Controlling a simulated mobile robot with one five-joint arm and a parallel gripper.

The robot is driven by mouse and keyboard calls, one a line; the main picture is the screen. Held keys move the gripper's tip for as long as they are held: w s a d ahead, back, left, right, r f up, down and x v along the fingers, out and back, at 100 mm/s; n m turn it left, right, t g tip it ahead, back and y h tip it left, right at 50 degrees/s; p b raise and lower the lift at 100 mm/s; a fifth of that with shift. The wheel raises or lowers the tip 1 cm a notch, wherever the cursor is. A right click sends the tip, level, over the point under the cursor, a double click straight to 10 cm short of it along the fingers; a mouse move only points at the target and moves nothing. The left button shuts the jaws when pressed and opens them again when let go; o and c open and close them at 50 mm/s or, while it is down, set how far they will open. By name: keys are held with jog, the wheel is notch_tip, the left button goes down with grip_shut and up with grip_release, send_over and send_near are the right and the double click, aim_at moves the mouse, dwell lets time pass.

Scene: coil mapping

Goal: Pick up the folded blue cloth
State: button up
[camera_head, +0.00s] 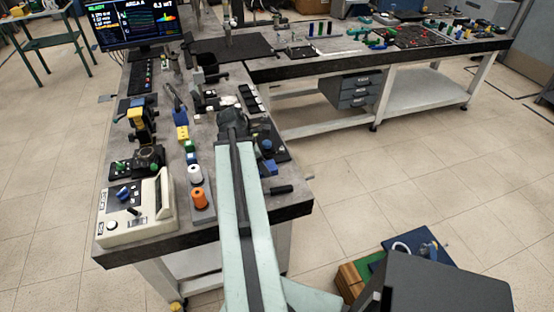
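I cannot make out a folded blue cloth with certainty. A flat dark blue piece (440,258) lies at the lower right, partly hidden behind a dark box-shaped part, with a light loop and a small blue item on it. My pale green arm reaches from the bottom centre over the near workbench (255,222). Its dark far end (232,122) is above the bench among small parts. The fingers are too small and too covered by the arm to make out, and I see nothing clearly held.
A cream instrument box (137,212) stands at the bench's near left corner. White (195,174) and orange (199,198) spools stand beside it. A monitor (137,22) is at the back left. A long second bench (400,57) extends right. Open tiled floor lies at right.

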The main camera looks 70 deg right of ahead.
jog(key=w+a, duration=0.4)
jog(key=w, duration=0.1)
jog(key=w+a+r, duration=0.1)
jog(key=w+a, duration=0.1)
jog(key=a, duration=0.1)
jog(key=shift+w+p, duration=0.4)
